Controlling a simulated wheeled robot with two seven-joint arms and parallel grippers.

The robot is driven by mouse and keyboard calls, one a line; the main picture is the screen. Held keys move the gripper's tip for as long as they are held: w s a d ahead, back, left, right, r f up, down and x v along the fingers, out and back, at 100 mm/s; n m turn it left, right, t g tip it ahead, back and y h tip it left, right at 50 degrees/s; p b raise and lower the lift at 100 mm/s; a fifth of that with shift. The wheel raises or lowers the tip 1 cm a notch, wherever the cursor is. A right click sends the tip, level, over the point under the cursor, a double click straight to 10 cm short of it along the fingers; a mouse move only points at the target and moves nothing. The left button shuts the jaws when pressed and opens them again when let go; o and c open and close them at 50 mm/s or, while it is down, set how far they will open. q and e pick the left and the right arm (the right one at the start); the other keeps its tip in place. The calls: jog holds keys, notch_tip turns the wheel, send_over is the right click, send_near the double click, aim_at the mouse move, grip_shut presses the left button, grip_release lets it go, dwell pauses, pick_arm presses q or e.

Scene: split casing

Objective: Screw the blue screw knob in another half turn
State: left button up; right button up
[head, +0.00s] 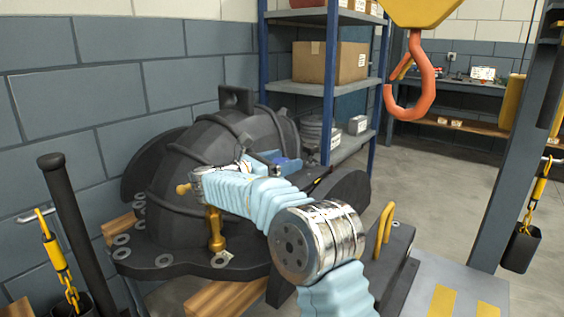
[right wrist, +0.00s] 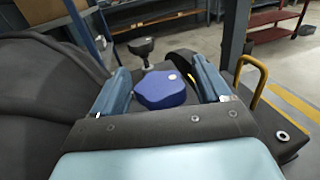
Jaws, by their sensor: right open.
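The blue screw knob (right wrist: 163,90) sits between the two blue fingers of my right gripper (right wrist: 160,68) in the right wrist view. It is a lobed knob, and a gap shows between it and each finger. In the head view the knob (head: 291,164) is mostly hidden behind my right gripper (head: 274,160), and only a small blue patch shows. The gripper is open around the knob at the right side of the dark grey casing (head: 190,165). My left gripper is not in view.
A black knob on a stem (right wrist: 142,47) stands just beyond the blue knob. A brass fitting (head: 215,232) and several washers are on the casing flange. An orange crane hook (head: 424,95) hangs at upper right. A shelf with a cardboard box (head: 313,62) stands behind.

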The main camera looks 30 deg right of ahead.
jog(key=s+a, duration=0.2)
jog(key=a, duration=1.1)
jog(key=shift+a, duration=0.3)
